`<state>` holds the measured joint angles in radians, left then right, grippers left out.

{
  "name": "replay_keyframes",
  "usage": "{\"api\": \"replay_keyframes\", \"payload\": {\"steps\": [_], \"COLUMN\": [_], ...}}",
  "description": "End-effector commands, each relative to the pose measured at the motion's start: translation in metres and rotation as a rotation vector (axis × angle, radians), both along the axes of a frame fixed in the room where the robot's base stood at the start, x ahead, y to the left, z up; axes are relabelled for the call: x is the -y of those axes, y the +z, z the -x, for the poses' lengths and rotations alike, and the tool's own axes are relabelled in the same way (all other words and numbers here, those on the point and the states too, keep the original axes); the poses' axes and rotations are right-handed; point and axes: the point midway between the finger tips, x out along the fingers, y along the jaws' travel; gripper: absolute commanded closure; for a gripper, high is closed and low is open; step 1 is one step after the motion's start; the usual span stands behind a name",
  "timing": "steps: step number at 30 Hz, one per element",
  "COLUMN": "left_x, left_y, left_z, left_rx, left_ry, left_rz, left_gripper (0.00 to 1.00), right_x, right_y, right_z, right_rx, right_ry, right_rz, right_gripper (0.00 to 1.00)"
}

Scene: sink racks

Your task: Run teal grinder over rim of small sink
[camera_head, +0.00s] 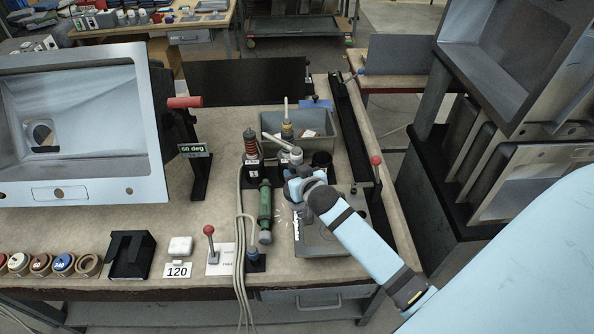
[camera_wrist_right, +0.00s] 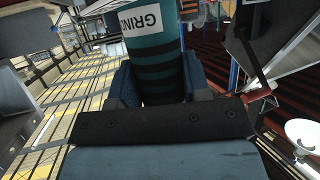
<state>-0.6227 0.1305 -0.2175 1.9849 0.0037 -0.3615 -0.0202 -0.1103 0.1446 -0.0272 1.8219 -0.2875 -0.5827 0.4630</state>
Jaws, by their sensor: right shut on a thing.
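The teal grinder (camera_head: 265,212) is a dark green cylinder over the middle of the bench in the head view. In the right wrist view the grinder (camera_wrist_right: 155,50) is a banded teal cylinder with a white label, partly cut off, between the fingers. My right gripper (camera_head: 284,189) is shut on it; it also shows in the wrist view (camera_wrist_right: 160,85). A pale metal sink (camera_head: 90,185) stands tilted at the left, apart from the grinder. I cannot tell whether this is the small sink. My left gripper is not in view.
A grey bin (camera_head: 317,148) is behind. Hoses (camera_head: 240,225) and a red-knobbed lever (camera_head: 209,240) are close. More sinks (camera_head: 525,183) are racked at right.

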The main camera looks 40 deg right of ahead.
Motion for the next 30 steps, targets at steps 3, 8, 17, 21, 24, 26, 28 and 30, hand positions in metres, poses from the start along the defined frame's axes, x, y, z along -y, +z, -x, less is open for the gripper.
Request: {"api": "replay_keyframes", "payload": {"steps": [3, 8, 17, 21, 24, 26, 28, 30], "left_x": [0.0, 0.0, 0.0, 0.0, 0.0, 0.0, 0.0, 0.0], "left_y": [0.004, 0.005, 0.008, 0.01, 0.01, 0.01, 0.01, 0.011], "left_z": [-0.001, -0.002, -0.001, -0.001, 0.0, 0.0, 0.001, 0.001], "left_rx": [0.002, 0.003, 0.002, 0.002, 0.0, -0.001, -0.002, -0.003], "left_ry": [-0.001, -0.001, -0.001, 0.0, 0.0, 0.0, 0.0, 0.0], "left_rz": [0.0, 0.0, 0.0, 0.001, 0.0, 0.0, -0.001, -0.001], "left_gripper": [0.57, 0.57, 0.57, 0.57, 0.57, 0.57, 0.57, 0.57], "right_x": [-0.004, -0.008, -0.013, -0.017, -0.019, -0.02, -0.02, -0.022], "right_y": [0.002, 0.0, 0.0, -0.002, -0.002, -0.003, -0.003, -0.002], "right_z": [0.006, 0.012, 0.021, 0.028, 0.031, 0.032, 0.033, 0.036], "right_rx": [0.003, 0.003, 0.002, 0.001, 0.0, -0.001, -0.001, -0.002], "right_ry": [0.0, 0.0, 0.0, 0.0, -0.001, -0.001, -0.001, -0.001], "right_rz": [-0.002, 0.0, -0.002, -0.003, -0.002, -0.002, -0.002, -0.002], "right_gripper": [0.94, 0.94, 0.94, 0.94, 0.94, 0.94, 0.94, 0.94]}}
